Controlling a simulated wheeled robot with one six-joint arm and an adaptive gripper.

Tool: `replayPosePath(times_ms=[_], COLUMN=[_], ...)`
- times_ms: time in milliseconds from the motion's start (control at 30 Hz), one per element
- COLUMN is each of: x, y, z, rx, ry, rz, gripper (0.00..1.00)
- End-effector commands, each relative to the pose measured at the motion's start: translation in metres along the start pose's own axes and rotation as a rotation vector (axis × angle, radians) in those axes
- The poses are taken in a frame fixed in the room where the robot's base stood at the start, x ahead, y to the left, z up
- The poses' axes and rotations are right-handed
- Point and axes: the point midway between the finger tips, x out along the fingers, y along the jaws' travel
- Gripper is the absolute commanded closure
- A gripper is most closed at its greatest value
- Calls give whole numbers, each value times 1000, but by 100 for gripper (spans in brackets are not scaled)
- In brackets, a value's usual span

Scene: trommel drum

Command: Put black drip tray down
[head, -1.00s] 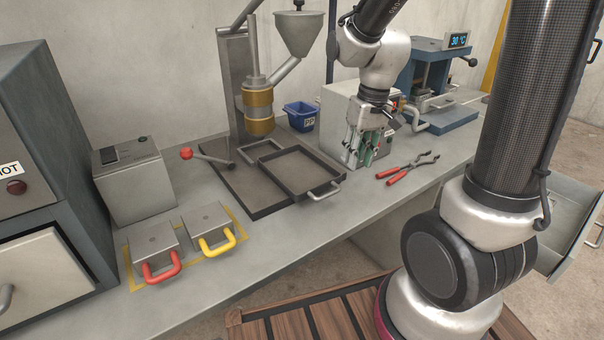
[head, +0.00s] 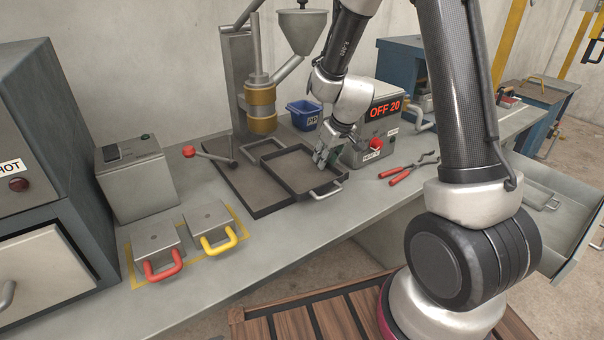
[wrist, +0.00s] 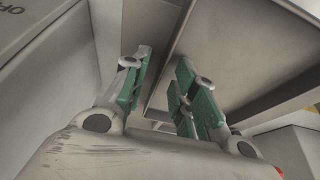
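The black drip tray (head: 295,170) is a shallow, dark, square tray with a metal handle at the front and another at the back. It rests at the front right of the press's dark base, partly over the grey bench. My gripper (head: 322,160) is at the tray's right wall, pointing down. In the wrist view, the green-padded fingers (wrist: 164,60) stand apart, with the tray's edge (wrist: 172,65) running between them. A gap shows between the pads; whether either pad touches the wall is unclear. My gripper hides part of the tray's right side in the head view.
The press with a hopper (head: 300,32) stands behind the tray. A grey control box (head: 375,125) reading "OFF 20" is close right of my gripper. Red-handled tongs (head: 408,170) lie further right, and a blue bin (head: 303,114) behind.

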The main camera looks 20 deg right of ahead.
Motion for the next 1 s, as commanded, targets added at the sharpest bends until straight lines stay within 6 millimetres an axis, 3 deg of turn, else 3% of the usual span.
replayPosePath(times_ms=[267, 400, 1000], x=[3, 3, -6], y=[0, 0, 0], z=[0, 0, -4], rx=[1, 1, 0], ry=[0, 0, 3], rz=[0, 0, -1], gripper=[74, 100, 100])
